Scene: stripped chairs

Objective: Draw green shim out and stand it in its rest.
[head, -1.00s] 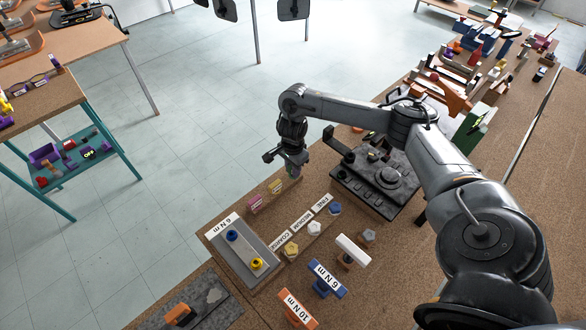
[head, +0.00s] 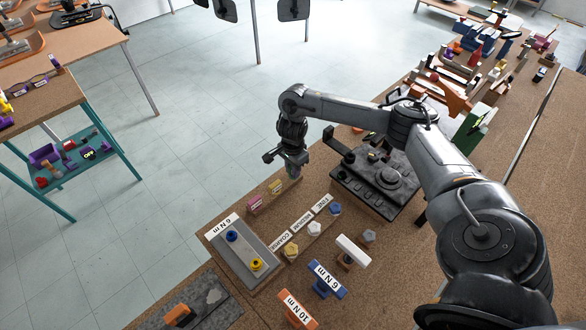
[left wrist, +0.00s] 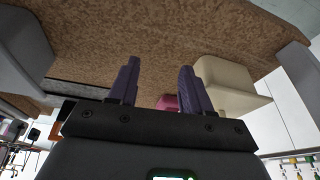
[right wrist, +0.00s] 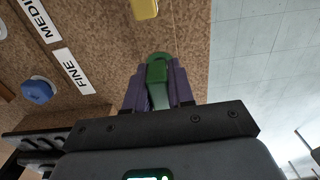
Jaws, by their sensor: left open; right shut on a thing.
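The green shim (right wrist: 158,70) is between the purple fingers of my right gripper (right wrist: 156,82), which is shut on it in the right wrist view. In the head view my right gripper (head: 292,172) is low over the table's left edge, to the left of the dark machine. The shim's lower end and whether it touches the table or a slot cannot be told. A pink shim (head: 255,205) and a yellow shim (head: 276,187) stand along the same edge. My left gripper (left wrist: 154,92) is open and empty in the left wrist view. The shim's rest cannot be made out.
A dark machine (head: 398,178) stands right of my right gripper. Cards marked COARSE, MEDIUM and FINE (head: 323,203) lie in front with knobs. A grey tray (head: 257,245) holds blue and yellow knobs. Blue (head: 327,281), orange (head: 297,312) and white (head: 352,250) handles stand nearer.

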